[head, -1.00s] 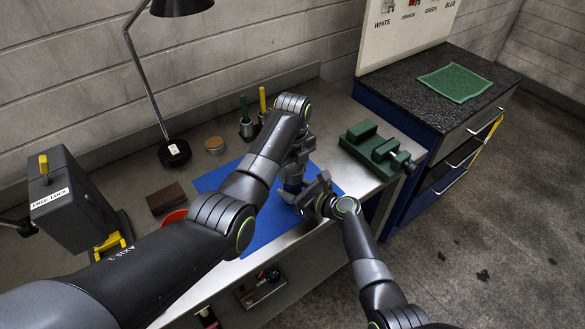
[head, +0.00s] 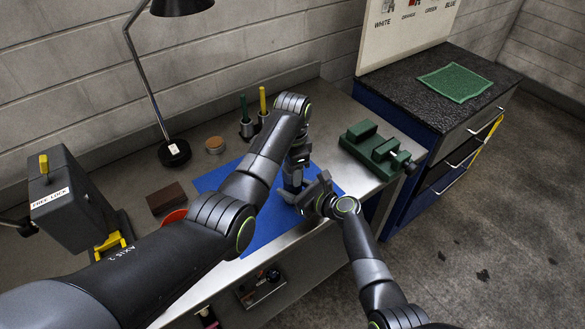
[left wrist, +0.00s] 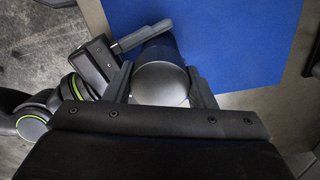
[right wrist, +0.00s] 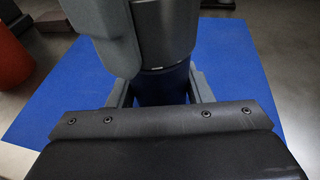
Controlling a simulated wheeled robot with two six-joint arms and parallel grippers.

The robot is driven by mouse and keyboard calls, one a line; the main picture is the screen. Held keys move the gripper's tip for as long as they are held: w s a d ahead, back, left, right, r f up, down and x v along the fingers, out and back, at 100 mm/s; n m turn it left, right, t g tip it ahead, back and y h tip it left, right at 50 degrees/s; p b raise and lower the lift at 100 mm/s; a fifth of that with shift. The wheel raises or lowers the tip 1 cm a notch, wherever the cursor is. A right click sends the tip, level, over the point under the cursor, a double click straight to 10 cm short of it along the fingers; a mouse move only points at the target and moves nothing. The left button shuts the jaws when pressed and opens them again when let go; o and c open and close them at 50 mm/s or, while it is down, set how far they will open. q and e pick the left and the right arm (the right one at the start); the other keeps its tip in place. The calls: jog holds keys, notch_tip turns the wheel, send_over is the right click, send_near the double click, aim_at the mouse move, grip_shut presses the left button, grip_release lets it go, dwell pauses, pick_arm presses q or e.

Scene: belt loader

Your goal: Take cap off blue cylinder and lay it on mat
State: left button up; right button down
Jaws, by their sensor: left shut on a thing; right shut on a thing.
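The blue cylinder (right wrist: 160,88) stands over the blue mat (head: 262,232), and my right gripper (right wrist: 160,92) is shut on its body. Its silver cap (left wrist: 160,84) shows as a round top in the left wrist view, between the fingers of my left gripper (left wrist: 162,80), which is shut on it. The dark blue body shows just beyond the cap. In the head view my left gripper (head: 293,184) comes from above and my right gripper (head: 303,197) from the right. They hide most of the cylinder there. I cannot tell whether cap and body are apart.
A green vise (head: 378,152) stands right of the mat. A lamp (head: 174,152), a round tin (head: 214,145) and upright green and yellow handles stand behind.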

pick_arm(q)
jog(key=n, duration=0.4)
jog(key=shift+n, duration=0.4)
jog(key=n, duration=0.9)
jog(key=shift+r, duration=0.1)
jog(key=n, duration=0.4)
jog(key=shift+n, duration=0.4)
jog(key=n, duration=0.3)
jog(key=shift+w, duration=0.1)
jog(key=n, duration=0.6)
jog(key=shift+n, duration=0.4)
jog(key=shift+r, duration=0.25)
jog(key=shift+r, duration=0.9)
